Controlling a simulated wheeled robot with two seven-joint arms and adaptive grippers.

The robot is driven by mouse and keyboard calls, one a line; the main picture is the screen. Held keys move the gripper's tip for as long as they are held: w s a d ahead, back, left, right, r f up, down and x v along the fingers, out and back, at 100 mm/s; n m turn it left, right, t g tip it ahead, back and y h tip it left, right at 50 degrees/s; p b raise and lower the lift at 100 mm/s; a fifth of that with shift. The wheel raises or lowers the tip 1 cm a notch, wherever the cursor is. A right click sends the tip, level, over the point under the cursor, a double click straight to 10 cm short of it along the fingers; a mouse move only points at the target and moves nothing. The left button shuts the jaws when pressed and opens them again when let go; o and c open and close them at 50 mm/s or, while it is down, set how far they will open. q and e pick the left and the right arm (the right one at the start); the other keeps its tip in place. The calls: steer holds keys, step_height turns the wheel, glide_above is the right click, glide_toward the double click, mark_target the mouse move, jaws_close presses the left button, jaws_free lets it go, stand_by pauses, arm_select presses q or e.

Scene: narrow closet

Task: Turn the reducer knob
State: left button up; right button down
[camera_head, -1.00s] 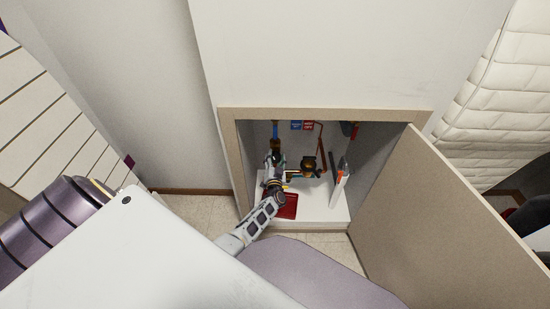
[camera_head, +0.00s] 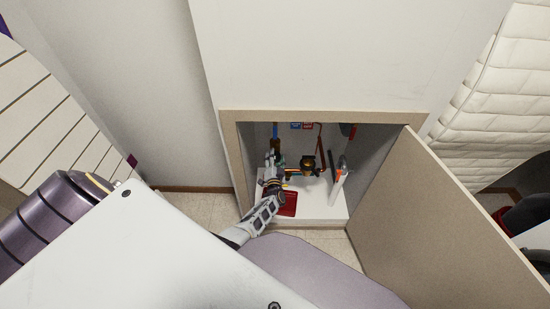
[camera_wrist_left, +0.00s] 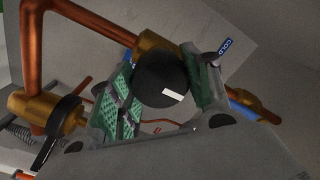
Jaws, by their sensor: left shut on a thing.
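The reducer knob is a round black knob (camera_wrist_left: 160,78) with a white mark, on brass and copper pipework in the left wrist view. My left gripper (camera_wrist_left: 164,92) is shut on it, with a green-padded finger on each side. In the head view my left gripper (camera_head: 274,163) reaches into the open cabinet at its left side. There the gripper hides the knob. My right gripper is not in view.
The cabinet's door (camera_head: 455,220) stands open at the right. A red tray (camera_head: 287,207) lies on the white cabinet floor (camera_head: 325,212). A brass fitting (camera_head: 308,164) is right of the gripper. A blue COLD tag (camera_wrist_left: 225,46) hangs nearby.

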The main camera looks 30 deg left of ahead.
arm_select(q)
steer(key=shift+d, duration=0.1)
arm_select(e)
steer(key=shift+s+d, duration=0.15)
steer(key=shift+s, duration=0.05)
arm_select(q)
steer(key=o, duration=1)
steer(key=shift+o, duration=0.2)
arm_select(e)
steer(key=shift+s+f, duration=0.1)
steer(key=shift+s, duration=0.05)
arm_select(q)
steer(key=shift+s, duration=0.15)
